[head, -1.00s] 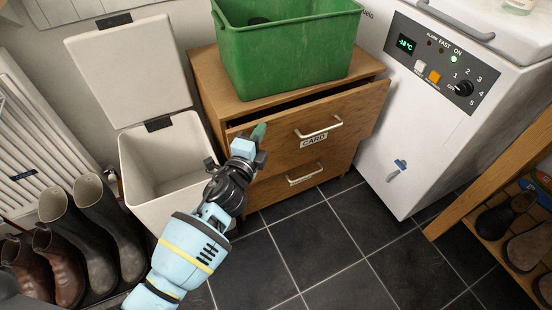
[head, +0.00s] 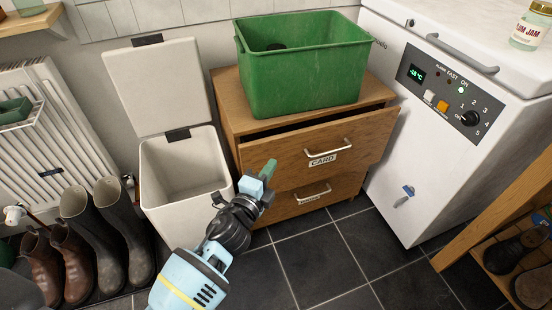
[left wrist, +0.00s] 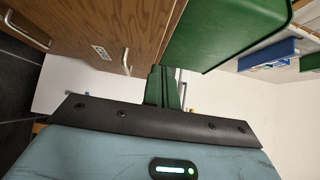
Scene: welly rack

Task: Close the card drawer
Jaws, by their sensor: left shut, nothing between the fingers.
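The card drawer (head: 290,160) is the upper drawer of a wooden cabinet, with a pale handle (head: 327,148) and a CARD label. It stands partly open, with a dark gap along its top edge. In the left wrist view the label (left wrist: 100,52) and handle (left wrist: 126,62) show at upper left. My left gripper (head: 270,168) is shut and empty, its green fingertips in front of the left part of the drawer front. I cannot tell whether they touch it. The shut fingers (left wrist: 163,88) also show in the left wrist view. My right gripper is not in view.
A green crate (head: 300,85) stands on the cabinet (head: 228,95). A lower drawer (head: 285,206) looks shut. An open white bin (head: 185,205) stands left, a white freezer (head: 410,160) right. Boots (head: 110,225) stand far left. Dark tiled floor (head: 335,260) is clear in front.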

